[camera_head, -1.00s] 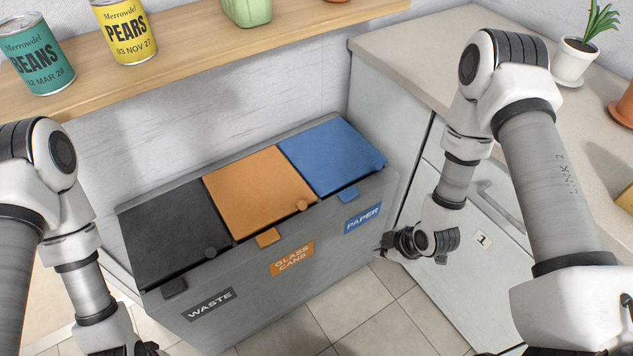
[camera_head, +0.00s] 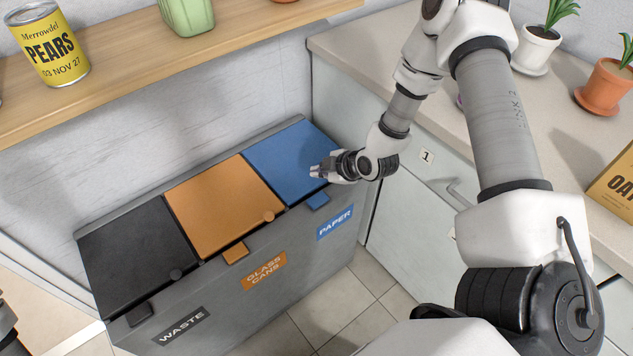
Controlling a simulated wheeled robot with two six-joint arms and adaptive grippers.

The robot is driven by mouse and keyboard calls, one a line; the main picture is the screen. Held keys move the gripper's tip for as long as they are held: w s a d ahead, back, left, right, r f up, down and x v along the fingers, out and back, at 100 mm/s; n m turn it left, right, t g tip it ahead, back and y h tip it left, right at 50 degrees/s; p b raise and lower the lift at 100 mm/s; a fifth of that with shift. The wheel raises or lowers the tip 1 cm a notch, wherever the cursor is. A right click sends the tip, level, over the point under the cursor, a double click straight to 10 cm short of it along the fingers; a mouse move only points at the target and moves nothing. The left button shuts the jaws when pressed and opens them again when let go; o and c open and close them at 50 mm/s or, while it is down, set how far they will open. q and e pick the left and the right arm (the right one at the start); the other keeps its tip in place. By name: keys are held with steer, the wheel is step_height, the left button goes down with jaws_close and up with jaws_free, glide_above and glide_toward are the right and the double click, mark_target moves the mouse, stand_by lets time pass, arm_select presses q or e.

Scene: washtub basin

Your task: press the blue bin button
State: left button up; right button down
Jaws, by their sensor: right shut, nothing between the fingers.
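The blue lid (camera_head: 285,158) of the paper compartment is closed, at the right end of the grey bin unit. A small blue button-like tab (camera_head: 318,200) sticks out on the front below it, above the PAPER label (camera_head: 335,222). My right gripper (camera_head: 317,172) is shut and empty. Its fingertips point left and appear over the lid's front right part, above and behind the tab in the picture; whether they touch the lid I cannot tell. The lid's front right corner is hidden behind the gripper. My left gripper is out of view.
The orange lid (camera_head: 223,203) and black lid (camera_head: 137,250) are also closed. A wooden shelf (camera_head: 130,80) with a yellow can (camera_head: 48,45) runs above the bins. A cabinet with a counter (camera_head: 380,40) stands close on the right. Tiled floor lies open in front.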

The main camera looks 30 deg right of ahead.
steer(key=b, duration=0.7)
glide_above(313, 196)
steer(key=s, duration=0.2)
steer(key=f, duration=0.7)
steer(key=shift+s+d+f, duration=0.15)
steer(key=shift+d, duration=0.15)
steer(key=shift+f+b, duration=0.55)
steer(key=shift+f, duration=0.2)
steer(key=shift+f, duration=0.4)
steer(key=shift+f+b, duration=0.4)
steer(key=shift+f, duration=0.1)
steer(key=shift+r+p, duration=1)
steer(key=shift+p, duration=0.05)
